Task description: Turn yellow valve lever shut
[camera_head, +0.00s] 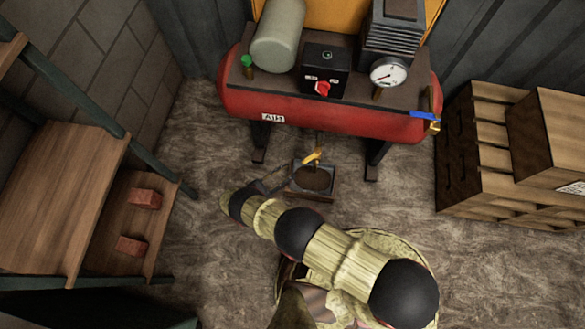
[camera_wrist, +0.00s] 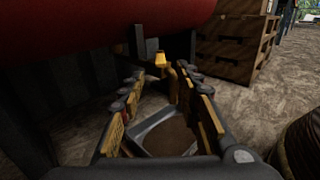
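The yellow valve lever (camera_head: 313,156) is under the red air tank (camera_head: 330,110), above a small dark square tray (camera_head: 314,195) on the floor. In the wrist view the yellow lever (camera_wrist: 160,59) shows just ahead of and between the fingertips, below the tank (camera_wrist: 110,25). My gripper (camera_head: 282,178) reaches in from the lower left, close to the lever. In the wrist view my gripper (camera_wrist: 160,78) is open, with its two fingers apart and nothing clearly held. I cannot tell whether a finger touches the lever. The tray (camera_wrist: 165,132) shows below, between the fingers.
Tank legs (camera_head: 375,160) stand either side of the lever. A blue-handled valve (camera_head: 424,115) is at the tank's right end. Wooden crates (camera_head: 490,150) stand at right. A wooden shelf (camera_head: 60,190) with red bricks (camera_head: 131,245) is at left. The floor between is clear.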

